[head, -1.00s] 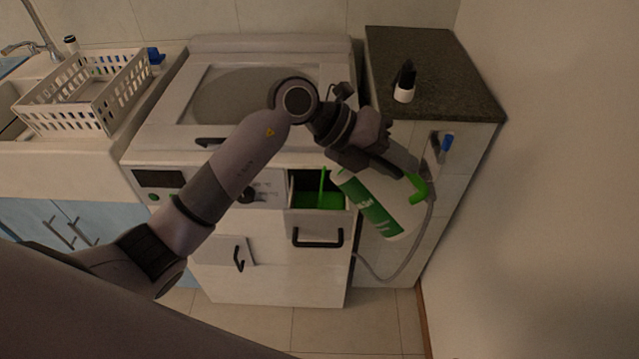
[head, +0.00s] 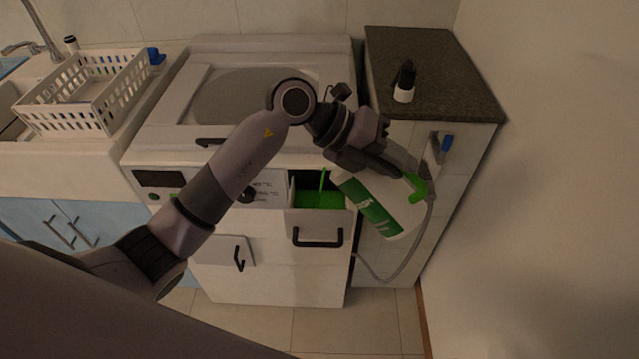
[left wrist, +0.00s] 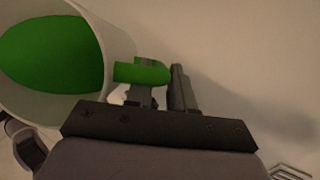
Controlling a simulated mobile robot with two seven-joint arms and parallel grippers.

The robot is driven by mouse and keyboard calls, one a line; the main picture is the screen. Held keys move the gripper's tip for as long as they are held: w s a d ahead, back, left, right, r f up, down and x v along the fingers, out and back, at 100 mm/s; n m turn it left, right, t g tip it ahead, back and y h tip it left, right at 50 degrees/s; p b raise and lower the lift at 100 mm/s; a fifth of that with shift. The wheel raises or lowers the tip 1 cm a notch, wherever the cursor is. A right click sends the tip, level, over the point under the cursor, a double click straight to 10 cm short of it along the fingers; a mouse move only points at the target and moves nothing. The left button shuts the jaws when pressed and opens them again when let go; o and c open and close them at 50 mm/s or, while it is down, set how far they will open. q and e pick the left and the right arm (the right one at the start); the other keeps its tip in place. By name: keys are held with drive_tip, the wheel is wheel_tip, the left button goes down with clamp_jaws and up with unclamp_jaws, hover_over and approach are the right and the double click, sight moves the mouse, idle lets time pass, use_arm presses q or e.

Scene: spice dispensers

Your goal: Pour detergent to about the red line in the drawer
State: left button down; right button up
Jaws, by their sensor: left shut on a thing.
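The detergent bottle (head: 380,205) is white with a green label and is strongly tilted, its upper end beside the open drawer (head: 318,223). My left gripper (head: 399,174) is shut on its green handle (head: 416,187), right of the drawer. A thin green stream (head: 322,181) falls into the drawer, where green detergent (head: 318,200) covers the visible floor. I cannot make out the red line. The left wrist view shows the bottle's white wall (left wrist: 112,40) with green inside, and the green handle (left wrist: 140,73) at the fingers. My right gripper is not in view.
The drawer belongs to the white washing machine (head: 225,265). A dark-topped counter (head: 440,75) with a small dark-and-white bottle (head: 405,83) stands at right. A grey hose (head: 405,268) hangs below my held bottle. A white basket (head: 85,95) is at left.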

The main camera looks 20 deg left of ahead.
use_arm(q)
drive_tip(key=shift+w+a+r+h, duration=0.15)
drive_tip(key=shift+a+r+h, duration=0.05)
drive_tip(key=shift+a+h, duration=0.45)
idle(3.2)
drive_tip(key=shift+d, duration=0.1)
